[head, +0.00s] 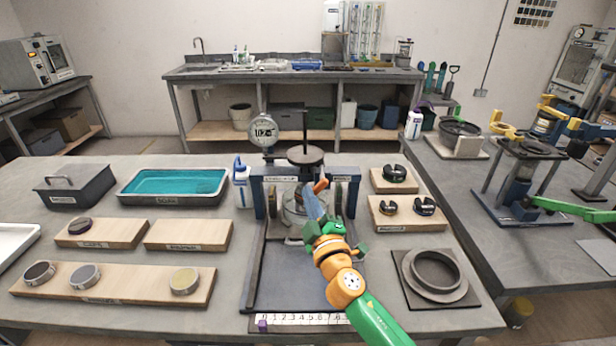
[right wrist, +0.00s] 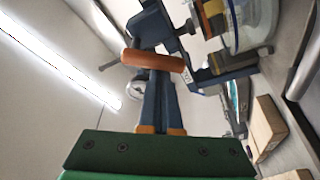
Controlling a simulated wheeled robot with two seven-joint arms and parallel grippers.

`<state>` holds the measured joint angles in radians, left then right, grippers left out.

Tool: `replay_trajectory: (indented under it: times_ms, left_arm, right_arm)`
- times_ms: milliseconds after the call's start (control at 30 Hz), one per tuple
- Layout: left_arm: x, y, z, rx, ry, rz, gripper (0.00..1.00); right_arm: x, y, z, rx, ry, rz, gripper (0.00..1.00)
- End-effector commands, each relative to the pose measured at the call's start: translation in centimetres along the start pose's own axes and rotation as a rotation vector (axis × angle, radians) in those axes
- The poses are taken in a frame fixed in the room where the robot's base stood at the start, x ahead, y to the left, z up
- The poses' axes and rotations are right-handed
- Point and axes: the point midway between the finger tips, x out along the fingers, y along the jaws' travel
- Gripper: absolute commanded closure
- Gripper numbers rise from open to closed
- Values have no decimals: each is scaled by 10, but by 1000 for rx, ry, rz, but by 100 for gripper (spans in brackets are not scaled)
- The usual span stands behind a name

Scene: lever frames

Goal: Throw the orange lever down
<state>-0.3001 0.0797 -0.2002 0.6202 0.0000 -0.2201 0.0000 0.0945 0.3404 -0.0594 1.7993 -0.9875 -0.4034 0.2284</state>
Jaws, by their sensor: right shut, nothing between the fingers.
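The orange lever (head: 320,186) is on the blue press-like frame (head: 259,198) in the middle of the front table. In the right wrist view its orange grip (right wrist: 152,61) lies nearly crosswise just beyond my fingers. My right gripper (head: 309,193) is shut and empty, with its blue fingers pointing up and away beside the lever. In the right wrist view the closed fingers (right wrist: 158,85) reach toward the grip and overlap it in the picture. I cannot tell whether they touch it. The lever's pivot end is partly hidden. My left gripper is not in view.
A round dial gauge (head: 264,131) and a dark top plate (head: 305,155) rise above the frame. Wooden blocks with rings (head: 408,213) and a round dark ring (head: 435,272) stand to the right. A teal-filled tray (head: 173,198) and wooden boards (head: 130,277) lie left.

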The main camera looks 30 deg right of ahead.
Motion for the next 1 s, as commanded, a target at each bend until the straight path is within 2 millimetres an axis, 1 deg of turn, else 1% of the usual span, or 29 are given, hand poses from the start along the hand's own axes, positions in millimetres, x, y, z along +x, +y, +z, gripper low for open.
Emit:
replay_trajectory:
  times_ms: [33, 300, 600, 1000]
  left_arm:
    - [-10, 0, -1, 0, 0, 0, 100]
    - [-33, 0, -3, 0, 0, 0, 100]
    - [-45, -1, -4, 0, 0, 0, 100]
    - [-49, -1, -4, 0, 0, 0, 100]
  right_arm:
    - [0, 4, -1, -42, -1, -16, 100]
    - [-3, 1, 8, -272, 0, -96, 100]
    - [-6, -2, 16, -467, 0, -163, 100]
    - [-7, -2, 21, -460, 0, -161, 100]
